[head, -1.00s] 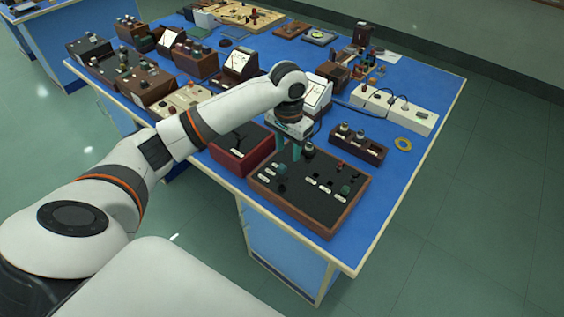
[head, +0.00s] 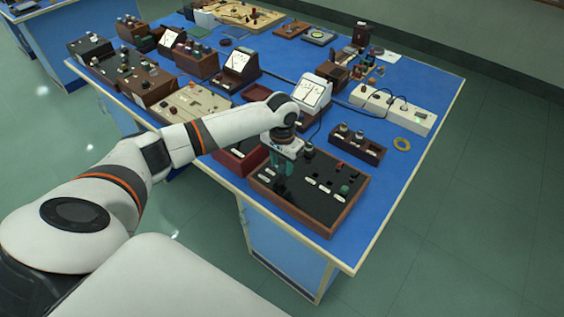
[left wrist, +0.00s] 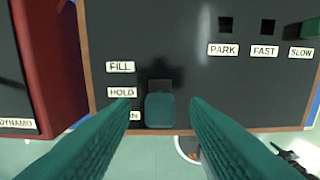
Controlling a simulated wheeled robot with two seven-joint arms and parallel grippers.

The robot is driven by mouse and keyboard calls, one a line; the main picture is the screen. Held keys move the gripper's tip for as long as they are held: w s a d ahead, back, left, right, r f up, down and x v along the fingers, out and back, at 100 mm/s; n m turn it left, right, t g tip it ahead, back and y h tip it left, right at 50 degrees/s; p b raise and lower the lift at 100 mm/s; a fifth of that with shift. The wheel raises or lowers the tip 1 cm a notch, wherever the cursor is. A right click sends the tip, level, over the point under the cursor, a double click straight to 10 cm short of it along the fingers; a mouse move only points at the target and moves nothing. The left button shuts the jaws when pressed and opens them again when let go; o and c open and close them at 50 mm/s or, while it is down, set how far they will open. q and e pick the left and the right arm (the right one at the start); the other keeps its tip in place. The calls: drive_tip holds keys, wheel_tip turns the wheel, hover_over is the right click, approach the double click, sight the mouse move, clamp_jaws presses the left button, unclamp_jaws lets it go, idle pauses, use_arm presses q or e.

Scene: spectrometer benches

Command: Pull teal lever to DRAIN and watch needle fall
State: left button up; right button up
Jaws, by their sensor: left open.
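The teal lever (left wrist: 160,110) stands at the front edge of a dark panel (head: 318,200) in a wooden frame. In the left wrist view its block sits at the near end of its slot, below the FILL label (left wrist: 120,67) and HOLD label (left wrist: 122,92), level with a partly covered label ending in N (left wrist: 134,115). My left gripper (head: 281,184) is over the panel's left part, its open teal fingers on either side of the lever. In the head view the gripper hides the lever. A white-faced dial meter (head: 314,91) stands behind; its needle reading is too small to tell.
A red-sided box (head: 232,162) stands close on the panel's left. The blue bench (head: 400,185) is clear to the panel's right.

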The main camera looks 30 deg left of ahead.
use_arm(q)
drive_tip(key=shift+f, duration=0.2)
drive_tip(key=shift+c, duration=0.3)
clamp_jaws()
drive_tip(key=shift+s+r+t+p, duration=0.2)
drive_tip(key=shift+s+t+p, duration=0.4)
drive_tip(key=shift+p, duration=0.5)
drive_tip(key=shift+s+a+f+t+p, duration=0.1)
drive_tip(key=shift+s+t+p, duration=0.25)
drive_tip(key=shift+t+p, duration=0.3)
drive_tip(key=shift+s+f+t+p, duration=0.2)
drive_tip(key=shift+s+t+p, duration=0.2)
drive_tip(key=shift+t, duration=0.25)
drive_tip(key=shift+s+f+t, duration=0.3)
drive_tip(key=shift+s+t, duration=0.15)
drive_tip(key=shift+t, duration=0.45)
drive_tip(key=shift+h, duration=0.3)
